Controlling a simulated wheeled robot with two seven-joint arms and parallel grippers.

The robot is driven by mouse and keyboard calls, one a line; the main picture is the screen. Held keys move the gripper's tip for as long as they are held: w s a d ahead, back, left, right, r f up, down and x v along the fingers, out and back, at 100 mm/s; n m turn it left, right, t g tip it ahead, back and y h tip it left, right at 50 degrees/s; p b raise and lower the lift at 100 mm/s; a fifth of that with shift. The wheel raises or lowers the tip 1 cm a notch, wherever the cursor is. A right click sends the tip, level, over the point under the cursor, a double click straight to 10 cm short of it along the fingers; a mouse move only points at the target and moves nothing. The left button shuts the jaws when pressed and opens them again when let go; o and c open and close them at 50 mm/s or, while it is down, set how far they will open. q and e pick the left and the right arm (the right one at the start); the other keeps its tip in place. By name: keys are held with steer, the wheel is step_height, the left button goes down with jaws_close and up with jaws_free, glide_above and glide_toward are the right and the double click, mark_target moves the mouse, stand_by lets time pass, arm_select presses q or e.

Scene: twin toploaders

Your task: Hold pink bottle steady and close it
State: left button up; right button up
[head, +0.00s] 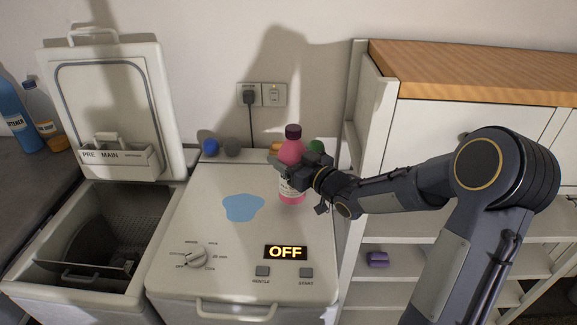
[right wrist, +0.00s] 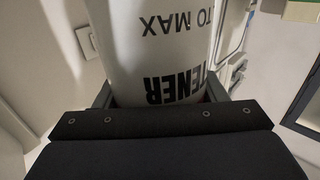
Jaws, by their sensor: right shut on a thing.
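A pink bottle (head: 291,153) with a dark maroon cap (head: 293,131) stands upright on the closed white lid of the right toploader. The cap sits on the bottle's top; I cannot tell how tight it is. My right gripper (head: 284,172) is shut around the bottle's middle, coming from the right. In the right wrist view the bottle's white label (right wrist: 165,50), with upside-down black lettering, fills the space between the fingers. The gripper hides part of the bottle in the head view. My left gripper is not in view.
A blue puddle (head: 243,207) lies on the lid left of the bottle. Blue (head: 211,147), grey (head: 232,147) and green (head: 316,146) round caps sit along the lid's back. The left toploader (head: 98,110) is open. Shelves (head: 400,235) with a purple item (head: 377,259) stand right.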

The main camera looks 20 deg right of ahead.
steer(key=f, duration=0.3)
steer(key=shift+w+d+f+p, duration=0.1)
steer(key=shift+w+f+p, duration=0.15)
steer(key=shift+w+p, duration=0.1)
steer(key=shift+s, duration=0.1)
steer(key=shift+f, duration=0.1)
steer(key=shift+f+b, duration=0.15)
steer(key=shift+b, duration=0.15)
steer(key=o, duration=1.9)
